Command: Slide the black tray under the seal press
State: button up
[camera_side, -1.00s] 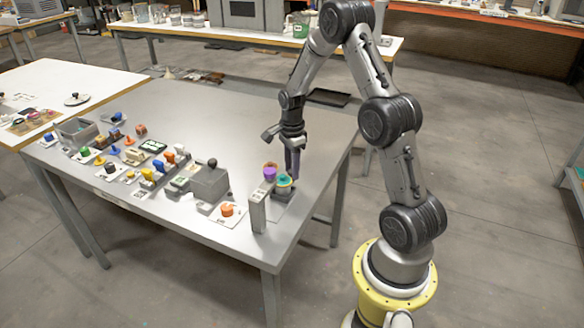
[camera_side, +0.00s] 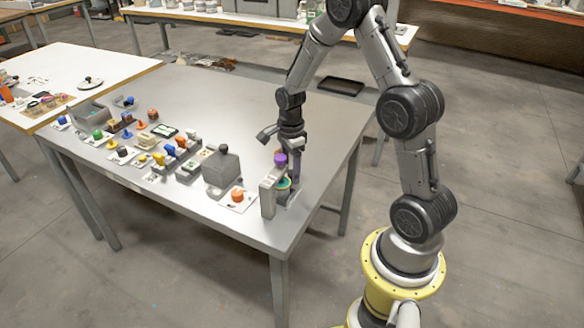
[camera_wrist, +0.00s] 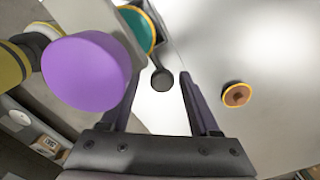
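The seal press (camera_side: 267,196) is a grey upright near the table's front right corner, with a purple knob (camera_side: 280,159) on top. The knob looms large at left in the wrist view (camera_wrist: 85,75). A teal cup with a yellow rim (camera_side: 284,184) is beside the press; its teal top also shows in the wrist view (camera_wrist: 138,28). It seems to sit on the dark tray, whose edge (camera_wrist: 150,12) shows only in part. A black round-ended handle (camera_wrist: 161,80) extends from there between my fingers. My gripper (camera_wrist: 160,95) is open, pointing down behind the press, its fingers apart and apparently not touching the handle.
A grey box (camera_side: 221,170) and several coloured knobs stand left of the press. A dark flat tray (camera_side: 341,86) lies beyond the table. The table's middle is clear.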

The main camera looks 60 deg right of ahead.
aim_at(291, 173)
jog(key=shift+d, duration=0.1)
jog(key=shift+r, duration=0.35)
notch_tip(291, 173, up, 13)
jog(key=shift+r, duration=0.1)
dwell(0.5)
jog(key=s+a+r+n+t, duration=0.4)
jog(key=s+a+r+n, duration=0.1)
jog(key=a+r, duration=0.6)
jog(key=s+a+n, duration=0.1)
jog(key=s+n, duration=0.3)
jog(key=n, duration=0.2)
jog(key=s+a+f+n+t, duration=0.1)
jog(key=s+a+n, duration=0.1)
jog(key=s+n, duration=0.3)
jog(key=s+a+f+n, duration=0.1)
jog(key=s+n, duration=0.3)
jog(key=n, duration=0.4)
jog(key=shift+s+a+f+n+t, duration=0.15)
jog(key=shift+a+n+t, duration=0.2)
jog(key=shift+a, duration=0.4)
